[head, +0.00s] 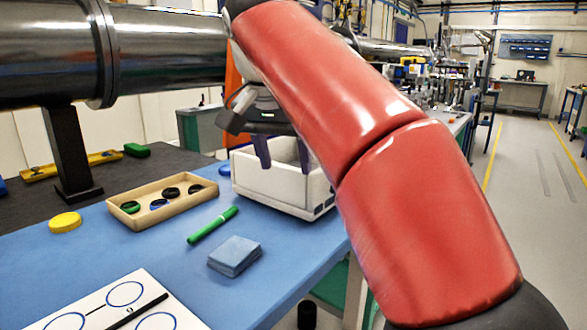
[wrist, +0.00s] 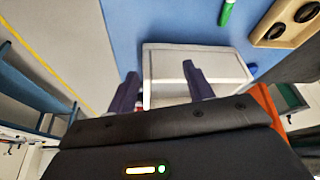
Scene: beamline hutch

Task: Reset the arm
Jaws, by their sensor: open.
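My gripper (head: 284,164) hangs from my red arm, fingers pointing down, over the white open-topped bin (head: 268,188) on the blue bench. In the wrist view its two dark fingers (wrist: 159,68) are spread apart, with nothing between them. They overlap the bin (wrist: 160,54) in that view. I cannot tell how far the fingertips are above the bin or whether they reach inside its rim. My arm hides part of the bin's right side.
The blue bench (head: 120,240) holds a wooden tray (head: 132,217) with dark round pieces, a green marker (head: 212,225), a blue block (head: 234,256), a yellow disc (head: 65,222) and a white diagram sheet (head: 88,299). A large metal pipe (head: 165,45) runs at upper left. Open floor lies right.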

